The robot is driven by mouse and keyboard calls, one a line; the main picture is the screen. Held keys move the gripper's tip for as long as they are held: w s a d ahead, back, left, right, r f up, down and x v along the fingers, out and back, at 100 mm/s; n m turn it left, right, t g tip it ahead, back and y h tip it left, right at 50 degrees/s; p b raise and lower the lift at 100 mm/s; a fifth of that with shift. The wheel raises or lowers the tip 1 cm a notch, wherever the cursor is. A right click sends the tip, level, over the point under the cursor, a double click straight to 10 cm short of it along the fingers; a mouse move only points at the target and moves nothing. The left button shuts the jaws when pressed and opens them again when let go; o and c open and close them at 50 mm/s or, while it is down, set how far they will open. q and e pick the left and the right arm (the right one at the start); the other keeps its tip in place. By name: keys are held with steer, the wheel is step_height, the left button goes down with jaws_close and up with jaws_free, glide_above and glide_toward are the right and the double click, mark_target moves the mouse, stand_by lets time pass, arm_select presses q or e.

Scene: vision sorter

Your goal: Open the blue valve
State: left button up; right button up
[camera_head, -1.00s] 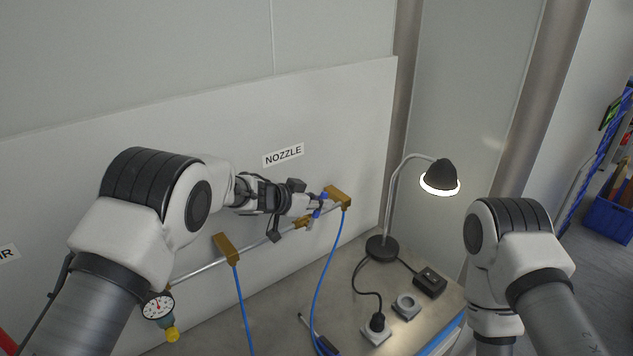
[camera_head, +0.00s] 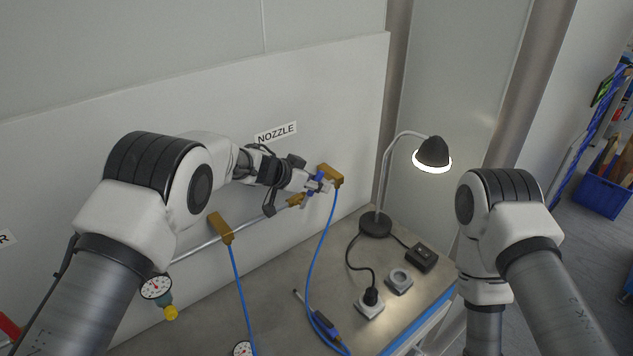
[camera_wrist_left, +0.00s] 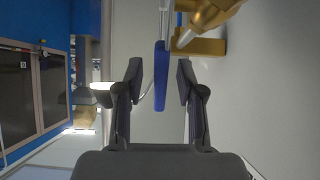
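The blue valve (camera_head: 315,178) is on the metal pipe with brass fittings under the NOZZLE label. In the left wrist view its blue handle (camera_wrist_left: 160,76) stands lengthwise between the two fingers, with a gap on each side. My left gripper (camera_head: 312,186) is at the valve, open around the handle; its fingers also show in the left wrist view (camera_wrist_left: 160,82). The gripper partly hides the valve in the head view. My right arm is at the right; its gripper is not in view.
A brass block (camera_head: 331,175) with a blue hose sits just right of the valve, another brass block (camera_head: 220,228) to the left. A lit lamp (camera_head: 432,155), sockets and a blue-handled tool (camera_head: 325,325) are on the table. A gauge (camera_head: 156,286) hangs at left.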

arm_select(q)
steer(key=shift+r, duration=0.15)
steer(key=shift+s+a+r, duration=0.15)
steer(key=shift+a+r, duration=0.1)
steer(key=v, duration=1.1)
